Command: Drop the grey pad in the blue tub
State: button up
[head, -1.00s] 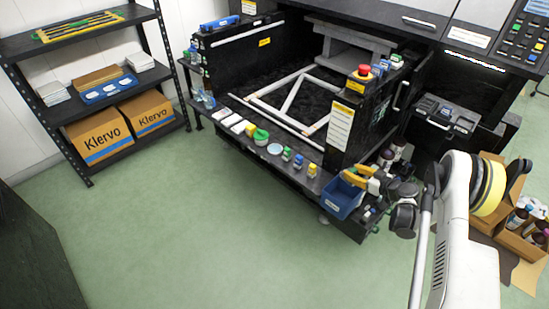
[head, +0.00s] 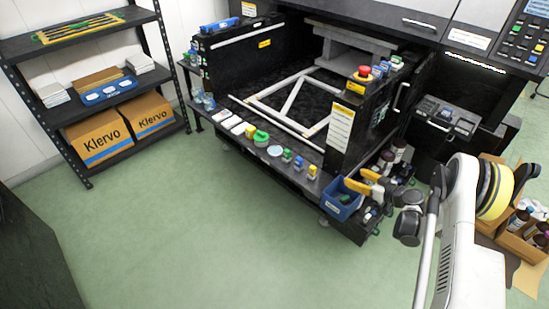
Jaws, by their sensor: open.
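The blue tub (head: 338,211) stands at the front right corner of the black machine's ledge, with a white label on its front. A small dark greenish-grey thing (head: 345,199) shows inside it; it may be the grey pad, but it is too small to be sure. My gripper (head: 359,181) with yellow fingers is open just above the tub's back right rim. I see nothing between the fingers. The gripper hides part of that rim.
Along the ledge left of the tub are small stamp-like blocks (head: 299,162), a pale round disc (head: 275,150), a green roll (head: 261,137) and white pads (head: 222,114). Bottles (head: 387,160) crowd behind the gripper. A box of bottles (head: 515,233) is at right. Green floor in front is clear.

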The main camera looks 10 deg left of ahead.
jog(key=v, duration=1)
jog(key=shift+w+r, duration=0.1)
jog(key=s+a+r+m+g+h, duration=0.1)
jog(key=s+a+r+m+h, duration=0.15)
jog(key=r, duration=0.85)
jog(key=s+a+r+m+g+h, duration=0.15)
jog(key=s+a+r, duration=0.25)
jog(key=r, duration=0.7)
jog(key=s+r+m+h, duration=0.2)
jog(key=s+r, duration=0.2)
jog(key=s, duration=0.9)
jog(key=s+r+m+h, duration=0.2)
jog(key=s+r, duration=0.2)
jog(key=s, duration=1)
jog(key=shift+a+h, duration=0.4)
jog(key=shift+a, duration=0.05)
